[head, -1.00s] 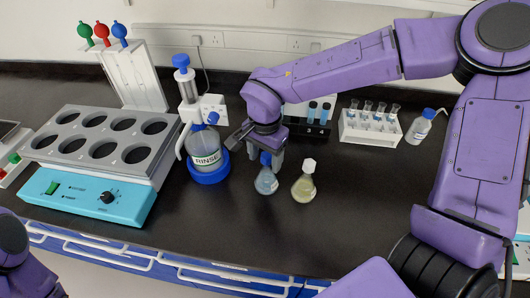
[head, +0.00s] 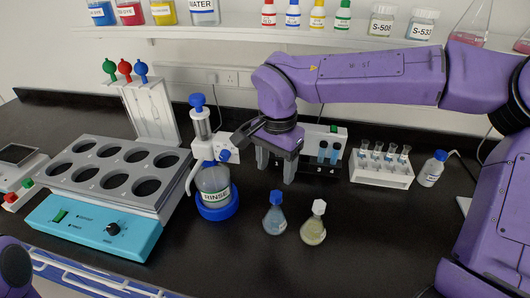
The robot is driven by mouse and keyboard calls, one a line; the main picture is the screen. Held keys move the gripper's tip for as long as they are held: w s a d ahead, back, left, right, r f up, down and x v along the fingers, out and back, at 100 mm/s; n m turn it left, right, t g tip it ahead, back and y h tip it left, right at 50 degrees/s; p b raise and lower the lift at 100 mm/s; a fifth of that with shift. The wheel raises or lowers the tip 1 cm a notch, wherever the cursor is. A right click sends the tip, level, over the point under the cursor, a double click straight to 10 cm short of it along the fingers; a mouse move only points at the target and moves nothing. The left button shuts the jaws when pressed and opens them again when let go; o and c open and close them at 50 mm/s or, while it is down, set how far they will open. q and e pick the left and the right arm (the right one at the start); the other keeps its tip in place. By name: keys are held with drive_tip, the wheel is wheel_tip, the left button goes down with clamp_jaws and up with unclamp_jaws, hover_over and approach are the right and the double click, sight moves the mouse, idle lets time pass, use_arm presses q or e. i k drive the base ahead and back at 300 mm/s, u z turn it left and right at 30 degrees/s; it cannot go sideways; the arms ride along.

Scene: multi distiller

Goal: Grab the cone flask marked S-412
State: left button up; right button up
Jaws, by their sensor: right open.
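Two small cone flasks stand upright on the black bench. One is a blue-capped flask (head: 275,219) with pale blue liquid; the other is a white-capped flask (head: 314,229) with pale yellow liquid, just right of it. I cannot read an S-412 mark on either. My right gripper (head: 276,166) points down, open and empty, with its two fingers apart. In the picture it is above and behind the blue-capped flask, not touching it. My left gripper is out of view; only a bit of my left arm shows at the lower left.
A RINSE bottle (head: 213,182) in a blue ring stands close left of the flasks. A grey heating block (head: 108,178) is further left. Behind are a dark tube rack (head: 318,168), a white vial rack (head: 382,176) and a small bottle (head: 432,168). The front bench is clear.

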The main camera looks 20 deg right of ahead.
sight(312, 231)
drive_tip(key=k, duration=1.5)
